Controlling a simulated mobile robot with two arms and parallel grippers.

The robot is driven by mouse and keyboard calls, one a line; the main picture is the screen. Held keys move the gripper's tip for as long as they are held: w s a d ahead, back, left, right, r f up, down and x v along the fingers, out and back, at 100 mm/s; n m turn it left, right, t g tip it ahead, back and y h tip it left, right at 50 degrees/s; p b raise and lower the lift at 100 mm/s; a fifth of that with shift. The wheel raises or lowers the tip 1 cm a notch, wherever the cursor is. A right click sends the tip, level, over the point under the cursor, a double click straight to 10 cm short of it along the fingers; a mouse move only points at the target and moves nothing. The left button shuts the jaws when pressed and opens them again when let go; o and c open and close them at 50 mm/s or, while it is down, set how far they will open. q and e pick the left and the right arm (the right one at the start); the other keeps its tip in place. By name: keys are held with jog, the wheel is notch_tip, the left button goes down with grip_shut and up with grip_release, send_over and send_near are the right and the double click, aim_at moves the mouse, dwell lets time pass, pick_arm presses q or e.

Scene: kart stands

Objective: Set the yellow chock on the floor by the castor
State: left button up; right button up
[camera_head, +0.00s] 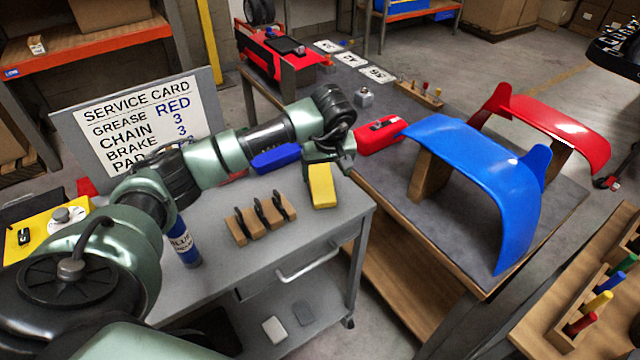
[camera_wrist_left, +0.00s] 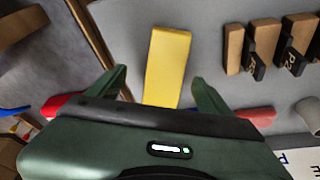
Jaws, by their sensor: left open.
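The yellow chock (camera_head: 321,187) lies on the grey top of the cart (camera_head: 345,200), near its right edge. It also shows in the left wrist view (camera_wrist_left: 170,50). My left gripper (camera_head: 330,157) is just over the far end of the chock, pointing down. In the left wrist view the open fingers (camera_wrist_left: 159,75) stand on either side of the chock's near end, with gaps on both sides. A castor (camera_head: 348,322) shows at the foot of the cart's front right leg, on the floor. My right gripper is not in view.
Wooden blocks with black clips (camera_head: 262,218), a blue bottle (camera_head: 184,245) and a service card (camera_head: 140,120) are on the cart. A bench (camera_head: 545,215) on the right carries blue (camera_head: 490,175) and red (camera_head: 560,125) fairings. Bare floor shows between cart and bench.

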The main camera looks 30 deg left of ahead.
aim_at(320, 176)
pick_arm(q)
jog(key=shift+w+a+r+y, duration=0.15)
jog(key=shift+a+r, duration=0.1)
jog(key=shift+a, duration=0.2)
jog(key=shift+w+a+r+y, duration=0.1)
jog(key=shift+a+r+y, duration=0.1)
jog(key=shift+a, duration=0.2)
jog(key=shift+w+a+f, duration=0.1)
jog(key=shift+a+f, duration=0.1)
jog(key=p+x, duration=0.1)
jog(key=x, duration=0.3)
jog(key=p+x, duration=0.1)
jog(key=x, duration=0.1)
jog(key=shift+d+f+p, duration=0.25)
jog(key=shift+f+p, duration=0.05)
jog(key=shift+p, duration=0.05)
jog(key=shift+w+a+f, duration=0.1)
jog(key=shift+w+f, duration=0.05)
jog(key=shift+f, duration=0.25)
jog(key=c, duration=1.6)
jog(key=shift+r, duration=0.1)
grip_shut()
jog(key=shift+r, duration=0.1)
